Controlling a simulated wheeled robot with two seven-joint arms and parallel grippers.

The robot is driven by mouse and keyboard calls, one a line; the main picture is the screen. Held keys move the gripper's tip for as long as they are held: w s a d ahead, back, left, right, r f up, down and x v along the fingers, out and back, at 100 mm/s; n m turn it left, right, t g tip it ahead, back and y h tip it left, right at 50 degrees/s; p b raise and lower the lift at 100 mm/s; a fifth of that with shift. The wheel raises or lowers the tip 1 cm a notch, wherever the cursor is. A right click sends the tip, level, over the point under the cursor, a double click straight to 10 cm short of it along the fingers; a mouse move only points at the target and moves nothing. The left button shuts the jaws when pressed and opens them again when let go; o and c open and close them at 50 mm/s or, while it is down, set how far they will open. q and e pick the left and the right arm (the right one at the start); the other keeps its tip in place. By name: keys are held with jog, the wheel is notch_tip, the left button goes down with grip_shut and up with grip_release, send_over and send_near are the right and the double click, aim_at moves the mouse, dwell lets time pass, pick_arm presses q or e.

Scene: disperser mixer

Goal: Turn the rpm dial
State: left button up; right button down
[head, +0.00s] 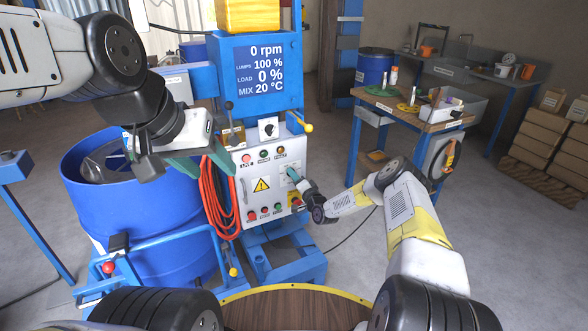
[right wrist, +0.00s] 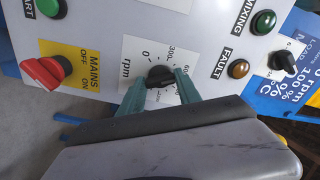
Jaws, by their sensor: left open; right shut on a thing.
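The rpm dial (right wrist: 160,76) is a black knob on a white scale plate marked rpm, seen in the right wrist view. My right gripper (right wrist: 161,88) has its teal fingers on either side of the knob and is shut on it. In the head view my right gripper (head: 292,174) reaches the front of the white control panel (head: 262,187) and hides the knob. The blue display (head: 257,75) above reads 0 rpm, 100 %, 0 % and 20 °C.
A red mains switch (right wrist: 45,73) on a yellow plate lies beside the dial. Indicator lamps and a small black selector (right wrist: 284,62) are on the other side. A blue drum (head: 135,215) and orange hose (head: 220,195) stand left of the panel. A workbench (head: 425,120) stands right.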

jog(key=c, duration=0.8)
grip_release()
jog(key=shift+c, duration=0.2)
jog(key=v, duration=0.7)
jog(key=shift+s+d, duration=0.25)
jog(key=shift+s, duration=0.1)
